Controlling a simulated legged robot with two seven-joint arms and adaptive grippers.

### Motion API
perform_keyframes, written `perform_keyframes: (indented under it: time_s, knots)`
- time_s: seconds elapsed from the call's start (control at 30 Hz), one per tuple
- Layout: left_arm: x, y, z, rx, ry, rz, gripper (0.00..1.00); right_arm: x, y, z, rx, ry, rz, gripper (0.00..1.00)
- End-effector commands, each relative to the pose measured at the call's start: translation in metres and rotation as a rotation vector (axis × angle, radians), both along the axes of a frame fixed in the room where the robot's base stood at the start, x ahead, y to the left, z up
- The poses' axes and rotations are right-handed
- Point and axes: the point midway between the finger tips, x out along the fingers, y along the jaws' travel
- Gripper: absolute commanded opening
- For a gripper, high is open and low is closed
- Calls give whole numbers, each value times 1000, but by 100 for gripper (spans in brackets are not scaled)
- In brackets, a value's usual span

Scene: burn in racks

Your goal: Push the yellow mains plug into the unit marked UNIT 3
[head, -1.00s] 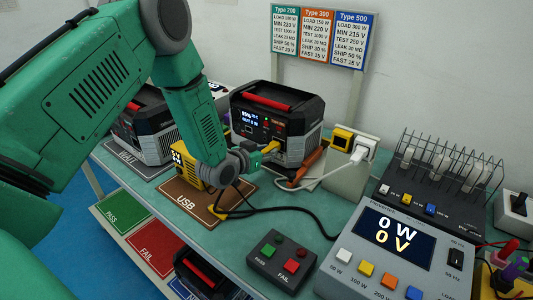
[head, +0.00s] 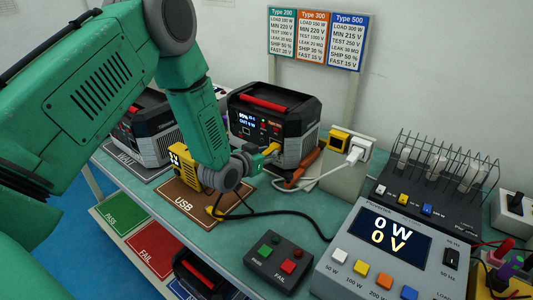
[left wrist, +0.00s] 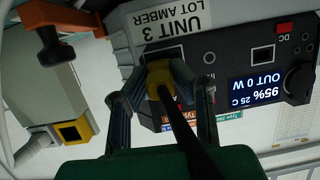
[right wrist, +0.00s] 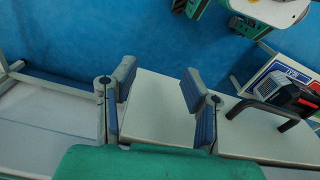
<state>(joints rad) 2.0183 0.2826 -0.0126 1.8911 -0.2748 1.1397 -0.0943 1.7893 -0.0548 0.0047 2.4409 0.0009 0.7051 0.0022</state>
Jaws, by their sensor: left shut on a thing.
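UNIT 3 (head: 283,97) is a dark power station with a red handle on the bench. Its label, UNIT 3 LOT AMBER (left wrist: 172,20), shows upside down in the left wrist view. My left gripper (head: 256,156) is shut on the yellow mains plug (left wrist: 163,88), its black cable trailing back. The plug (head: 271,149) is at the unit's front panel, over a socket. The fingers and plug hide the socket, so I cannot tell how deep it sits. My right gripper (right wrist: 158,82) is open and empty, away from the bench objects.
A yellow adapter and white plug (head: 354,155) stand right of the unit with a white cable. A yellow box (head: 186,166) sits on the USB mat (head: 200,210). The PASS/FAIL button box (head: 279,261) and the load meter (head: 385,250) are in front.

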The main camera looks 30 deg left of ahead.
Motion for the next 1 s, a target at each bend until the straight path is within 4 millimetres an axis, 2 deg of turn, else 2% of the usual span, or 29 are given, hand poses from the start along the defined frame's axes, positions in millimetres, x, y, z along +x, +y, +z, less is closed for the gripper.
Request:
perform_keyframes:
  time_s: [0.37,0.97,1.0]
  knots:
    - [2,2,-1,-2,0,0,0,0,0,-1,0,0,0,40]
    - [15,-1,0,-2,-3,-3,0,0,0,-5,0,0,0,40]
    - [16,-1,0,-3,-2,-2,26,0,0,-5,0,0,0,40]
